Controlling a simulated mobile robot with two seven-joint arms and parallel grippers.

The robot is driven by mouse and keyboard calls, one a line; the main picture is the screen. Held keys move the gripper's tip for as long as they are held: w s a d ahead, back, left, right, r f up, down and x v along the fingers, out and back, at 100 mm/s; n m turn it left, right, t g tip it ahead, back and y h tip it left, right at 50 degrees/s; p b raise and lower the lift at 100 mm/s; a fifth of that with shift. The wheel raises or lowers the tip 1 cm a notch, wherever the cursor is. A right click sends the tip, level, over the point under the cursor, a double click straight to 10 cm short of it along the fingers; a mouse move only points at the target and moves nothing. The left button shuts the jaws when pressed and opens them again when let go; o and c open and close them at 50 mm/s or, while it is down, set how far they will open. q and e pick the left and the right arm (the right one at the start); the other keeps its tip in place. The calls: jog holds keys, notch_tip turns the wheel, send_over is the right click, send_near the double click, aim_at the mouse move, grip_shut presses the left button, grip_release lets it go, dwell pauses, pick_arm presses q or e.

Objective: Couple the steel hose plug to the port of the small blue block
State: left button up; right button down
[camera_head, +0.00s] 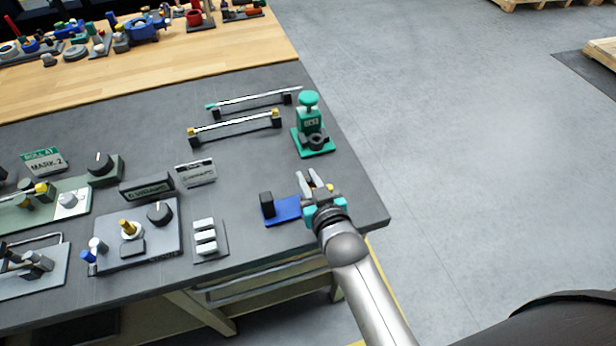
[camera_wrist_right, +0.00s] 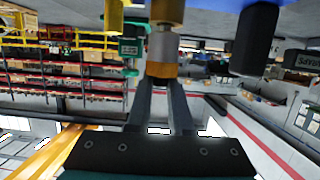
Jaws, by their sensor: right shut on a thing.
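My right gripper (camera_head: 315,183) is at the right side of the small blue block (camera_head: 287,210), near the front right corner of the dark bench top. In the wrist view, its two fingers (camera_wrist_right: 161,88) are shut on the steel hose plug (camera_wrist_right: 162,47), a grey cylinder with a brass-coloured band by the fingertips. A brass-coloured piece (camera_wrist_right: 167,10) lies in line with the plug's far end. I cannot tell whether they touch or are joined. Part of the blue block (camera_wrist_right: 210,5) shows at the top edge there. My left gripper is not in view.
A black post (camera_head: 266,204) stands at the blue block's left end; a black part (camera_wrist_right: 256,38) also shows in the wrist view. A green device (camera_head: 311,130) stands behind the gripper. A white-switch panel (camera_head: 206,240) sits left. Bare bench lies between.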

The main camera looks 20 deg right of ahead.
jog(key=shift+f, duration=0.3)
jog(key=c, duration=0.7)
grip_release()
jog(key=shift+c, duration=0.2)
jog(key=shift+s, duration=0.1)
jog(key=v, duration=1.5)
jog(key=shift+p, duration=0.4)
jog(key=shift+a, duration=0.1)
